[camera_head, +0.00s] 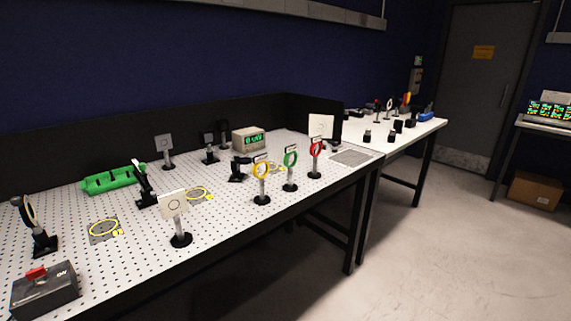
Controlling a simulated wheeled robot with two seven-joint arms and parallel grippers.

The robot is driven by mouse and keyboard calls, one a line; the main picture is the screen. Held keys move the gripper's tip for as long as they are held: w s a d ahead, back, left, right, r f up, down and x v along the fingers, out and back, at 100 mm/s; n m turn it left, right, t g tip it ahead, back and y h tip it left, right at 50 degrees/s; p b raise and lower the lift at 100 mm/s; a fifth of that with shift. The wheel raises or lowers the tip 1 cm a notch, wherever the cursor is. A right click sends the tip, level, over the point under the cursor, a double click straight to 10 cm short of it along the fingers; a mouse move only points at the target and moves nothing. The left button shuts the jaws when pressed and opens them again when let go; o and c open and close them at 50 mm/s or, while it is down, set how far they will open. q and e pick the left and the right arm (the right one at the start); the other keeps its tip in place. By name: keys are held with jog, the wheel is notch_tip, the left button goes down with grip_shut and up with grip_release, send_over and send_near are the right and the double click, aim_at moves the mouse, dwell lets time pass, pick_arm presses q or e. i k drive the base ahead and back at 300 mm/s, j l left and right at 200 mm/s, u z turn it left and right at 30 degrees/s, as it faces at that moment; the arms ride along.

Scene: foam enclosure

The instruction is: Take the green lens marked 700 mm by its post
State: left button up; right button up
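The green lens (290,157) stands upright on a post (290,177) with a dark round base, near the front edge of the perforated white table. A small label sits above its ring, but its print is too small to read. A yellow lens (261,170) stands close on its left and a red lens (316,149) close on its right, each on its own post. Neither of my grippers is in view.
A white card (173,205) on a post stands at the front left of the table (225,222). A green box (112,180), a meter (249,139) and a dark box with a red switch (45,289) are also there. Free floor (440,250) lies right of the table.

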aim_at(290, 159)
jog(key=i+l+u, duration=0.45)
jog(key=i+l, duration=0.15)
jog(key=l, duration=0.35)
jog(key=i+l+u, duration=0.4)
jog(key=l, duration=0.7)
jog(key=i+l+u, duration=0.3)
jog(key=l+u, duration=0.15)
jog(key=l, duration=0.75)
jog(key=l+u, duration=0.45)
jog(key=l, duration=0.8)
jog(key=k+l+u, duration=0.1)
jog(key=l+u, duration=0.3)
jog(key=l, duration=0.9)
